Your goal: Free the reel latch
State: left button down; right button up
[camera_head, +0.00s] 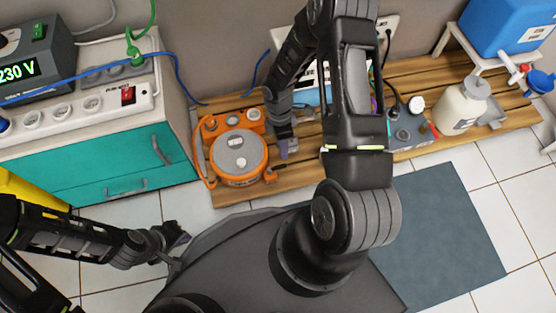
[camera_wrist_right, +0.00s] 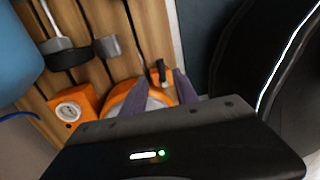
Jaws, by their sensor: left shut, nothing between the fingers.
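The orange cable reel (camera_head: 238,155) with a grey round face sits on the wooden slatted bench. A small dark and orange part, which looks like the latch (camera_head: 270,175), sits at its lower right edge. In the right wrist view the reel (camera_wrist_right: 118,97) is partly hidden by my gripper, and the small black lever (camera_wrist_right: 158,72) stands just beyond the fingertips. My right gripper (camera_head: 283,152) is beside the reel's right edge; its purple-grey fingers are apart in the wrist view (camera_wrist_right: 160,88), with nothing seen held. My left gripper (camera_head: 182,233) is shut and empty, low above the floor.
A teal cabinet (camera_head: 100,165) with a white power strip (camera_head: 75,115) stands at the left. A grey box with knobs (camera_head: 405,130) and a white bottle (camera_head: 460,107) stand on the bench (camera_head: 300,160) to the right. A blue-grey mat (camera_head: 445,230) covers floor at the right.

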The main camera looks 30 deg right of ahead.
aim_at(283, 165)
jog(key=f+b, duration=0.1)
jog(key=f, duration=0.1)
jog(key=s+f+b, duration=0.1)
jog(key=f, duration=0.2)
jog(key=f+b, duration=0.1)
jog(key=f, duration=0.1)
jog(key=shift+s+a+f, duration=0.25)
jog(key=shift+a+f, duration=0.05)
jog(key=shift+f, duration=0.1)
jog(key=shift+c, duration=0.3)
grip_shut()
